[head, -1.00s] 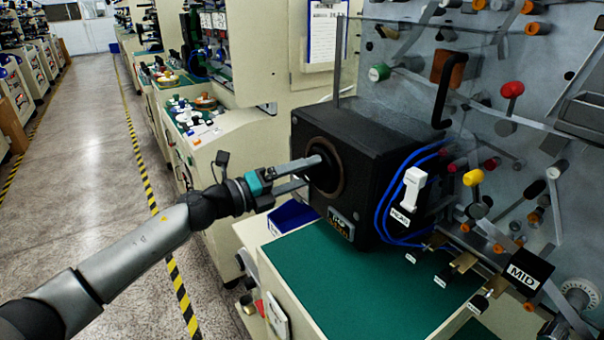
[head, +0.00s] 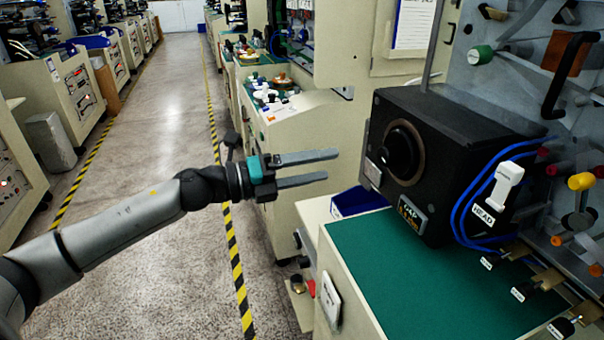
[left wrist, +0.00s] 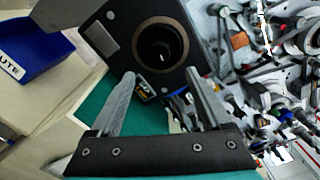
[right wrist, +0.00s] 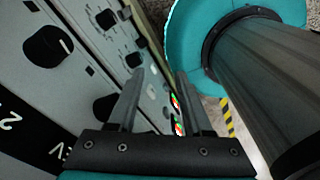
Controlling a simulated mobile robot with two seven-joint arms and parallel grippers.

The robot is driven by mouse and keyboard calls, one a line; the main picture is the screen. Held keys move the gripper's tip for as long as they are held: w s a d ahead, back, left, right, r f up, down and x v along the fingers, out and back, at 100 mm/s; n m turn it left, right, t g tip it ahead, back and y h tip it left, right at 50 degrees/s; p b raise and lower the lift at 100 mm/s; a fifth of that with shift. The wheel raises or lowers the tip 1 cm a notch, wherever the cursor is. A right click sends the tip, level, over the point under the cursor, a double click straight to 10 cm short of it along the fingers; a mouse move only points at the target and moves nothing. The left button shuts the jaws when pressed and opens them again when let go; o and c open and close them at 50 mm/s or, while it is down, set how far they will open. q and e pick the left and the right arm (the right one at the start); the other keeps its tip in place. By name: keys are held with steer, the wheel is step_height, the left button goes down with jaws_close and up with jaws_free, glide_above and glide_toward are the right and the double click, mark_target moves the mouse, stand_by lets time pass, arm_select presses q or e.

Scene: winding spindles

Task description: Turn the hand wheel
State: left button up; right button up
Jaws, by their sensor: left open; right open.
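A black box (head: 455,125) stands on a green-topped cabinet. Its left face bears a round black hand wheel (head: 401,152) inside a brownish ring. The wheel also shows at the top middle of the left wrist view (left wrist: 161,45), with a small pale mark on it. My left gripper (head: 331,165) is open and empty, to the left of the box in the head view. Its fingers point toward the box, with a visible gap to the wheel. My right gripper (right wrist: 160,73) is open and empty in the right wrist view, near a grey panel with black knobs (right wrist: 48,46).
The green top (head: 390,275) is clear in front of the box. A blue bin (head: 357,202) sits beside it. A white lever handle (head: 505,185) and blue cables (head: 470,190) are on the box's right. The aisle floor (head: 165,110) at left is open.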

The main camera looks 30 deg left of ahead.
arm_select(q)
steer(key=shift+v, duration=1.35)
steer(key=a+f+n+t+y+b, duration=0.1)
steer(key=a+f+n+y, duration=0.3)
steer(key=f, duration=0.5)
steer(key=a+f+n+y+b, duration=0.1)
steer(key=a+f+n+y, duration=0.25)
steer(key=f+n, duration=0.45)
steer(key=a+f+n+t+y+b, duration=0.1)
steer(key=a+f+n+y, duration=0.3)
steer(key=f, duration=0.7)
steer(key=s+a+f+n+g+y, duration=0.1)
steer(key=s+f+n+g, duration=0.35)
steer(key=f, duration=0.95)
steer(key=s+d+f+n+g+b, duration=0.1)
steer(key=s+d+f+n+g, duration=0.3)
steer(key=s+f, duration=0.85)
steer(key=s+d+f+n+g+b, duration=0.15)
steer(key=s+d+f+n, duration=0.35)
steer(key=s+f, duration=0.75)
steer(key=s+d+g, duration=0.3)
steer(key=s+d, duration=0.4)
steer(key=s, duration=0.6)
steer(key=shift+d+n+g, duration=0.2)
steer(key=shift+n+g, duration=0.15)
steer(key=shift+g, duration=0.05)
